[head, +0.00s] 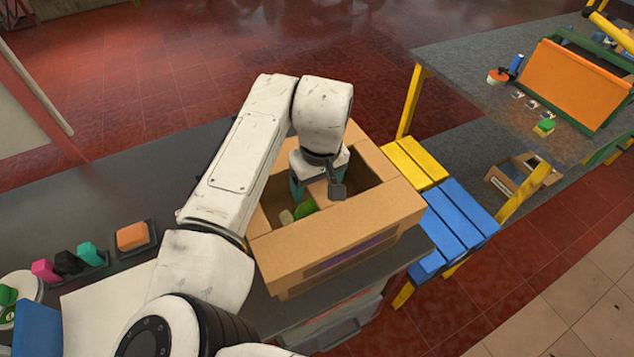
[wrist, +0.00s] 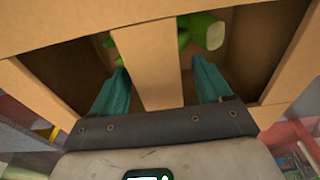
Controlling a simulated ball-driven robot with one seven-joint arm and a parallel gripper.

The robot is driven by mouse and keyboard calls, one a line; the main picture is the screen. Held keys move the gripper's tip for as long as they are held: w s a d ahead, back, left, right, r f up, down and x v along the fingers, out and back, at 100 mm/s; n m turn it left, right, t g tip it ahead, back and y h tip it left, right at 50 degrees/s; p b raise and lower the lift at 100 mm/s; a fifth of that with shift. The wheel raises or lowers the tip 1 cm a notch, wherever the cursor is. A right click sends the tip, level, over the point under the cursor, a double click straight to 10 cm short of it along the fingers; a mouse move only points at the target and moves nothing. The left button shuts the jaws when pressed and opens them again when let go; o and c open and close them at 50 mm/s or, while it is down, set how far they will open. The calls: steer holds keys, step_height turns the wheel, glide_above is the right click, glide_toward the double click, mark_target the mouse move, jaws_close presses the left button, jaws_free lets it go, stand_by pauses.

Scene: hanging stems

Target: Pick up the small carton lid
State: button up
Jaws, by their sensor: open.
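A cardboard carton (head: 335,250) stands open on the dark counter. My gripper (head: 316,188) points down into its opening. In the wrist view, my gripper (wrist: 158,66) is open, with one teal finger on each side of a flat tan cardboard strip (wrist: 146,50). There is a gap between the strip and each finger, wider on the right. The strip looks like the small carton lid, but I cannot tell it surely from a part of the carton. In the head view it is mostly hidden by my gripper.
Green items (head: 305,209) and a pale piece (head: 286,217) lie inside the carton, whose walls (wrist: 285,85) surround my fingers. Yellow and blue slats (head: 450,225) adjoin on the right. Small coloured blocks (head: 67,262) and an orange block (head: 132,237) sit on the counter's left.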

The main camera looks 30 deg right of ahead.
steer(key=shift+f, duration=0.8)
steer(key=shift+c, duration=0.3)
steer(key=shift+w+r, duration=0.1)
steer(key=c, duration=1.3)
steer(key=shift+o, duration=0.2)
